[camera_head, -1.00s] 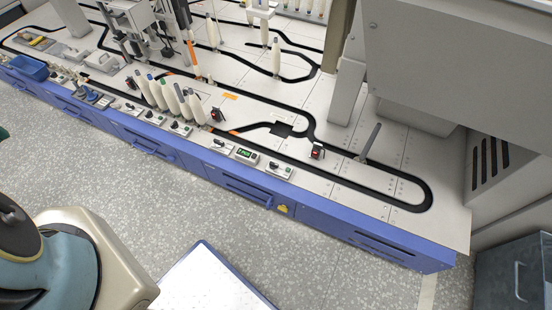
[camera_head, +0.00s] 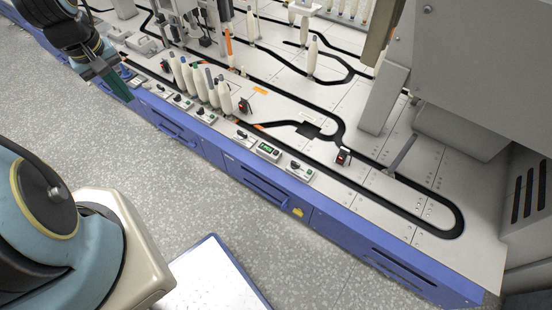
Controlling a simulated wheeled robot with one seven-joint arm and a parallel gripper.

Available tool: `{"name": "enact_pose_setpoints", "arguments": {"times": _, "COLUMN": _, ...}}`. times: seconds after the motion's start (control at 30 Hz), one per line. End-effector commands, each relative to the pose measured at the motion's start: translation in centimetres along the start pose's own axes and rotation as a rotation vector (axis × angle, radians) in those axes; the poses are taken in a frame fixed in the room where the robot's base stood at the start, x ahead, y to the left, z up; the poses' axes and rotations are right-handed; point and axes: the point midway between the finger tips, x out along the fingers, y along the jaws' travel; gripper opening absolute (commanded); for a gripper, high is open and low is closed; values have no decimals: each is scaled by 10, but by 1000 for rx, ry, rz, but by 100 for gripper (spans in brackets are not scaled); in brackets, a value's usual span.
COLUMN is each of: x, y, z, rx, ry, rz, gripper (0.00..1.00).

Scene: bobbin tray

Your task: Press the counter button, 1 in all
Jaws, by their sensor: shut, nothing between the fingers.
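A small counter box (camera_head: 268,151) with a green-lit display sits on the front edge strip of the white table. Its button is too small to make out. My gripper (camera_head: 121,91) is at the upper left, near the front edge of the table, well to the left of the counter box. Its dark green fingers are shut and hold nothing. It touches nothing that I can see.
Switch boxes flank the counter, one on its left (camera_head: 241,137) and one on its right (camera_head: 300,170). Several upright bobbins (camera_head: 212,88) stand further left. A black track (camera_head: 330,105) runs behind.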

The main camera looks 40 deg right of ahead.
Motion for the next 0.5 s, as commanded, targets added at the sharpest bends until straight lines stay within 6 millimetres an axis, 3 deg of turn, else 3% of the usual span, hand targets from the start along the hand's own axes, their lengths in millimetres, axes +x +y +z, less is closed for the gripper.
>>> {"name": "enact_pose_setpoints", "arguments": {"times": 0.03, "x": 43, "y": 19, "z": 3, "rx": -12, "ry": -20, "rz": 33, "gripper": 0}}
{"name": "enact_pose_setpoints", "arguments": {"times": 0.1, "x": 81, "y": 46, "z": 5, "rx": -43, "ry": -38, "rz": 81, "gripper": 0}}
{"name": "enact_pose_setpoints", "arguments": {"times": 0.27, "x": 165, "y": 112, "z": 21, "rx": -139, "ry": -96, "rz": 202, "gripper": 0}}
{"name": "enact_pose_setpoints", "arguments": {"times": 0.5, "x": 277, "y": 213, "z": 67, "rx": -359, "ry": -230, "rz": 395, "gripper": 0}}
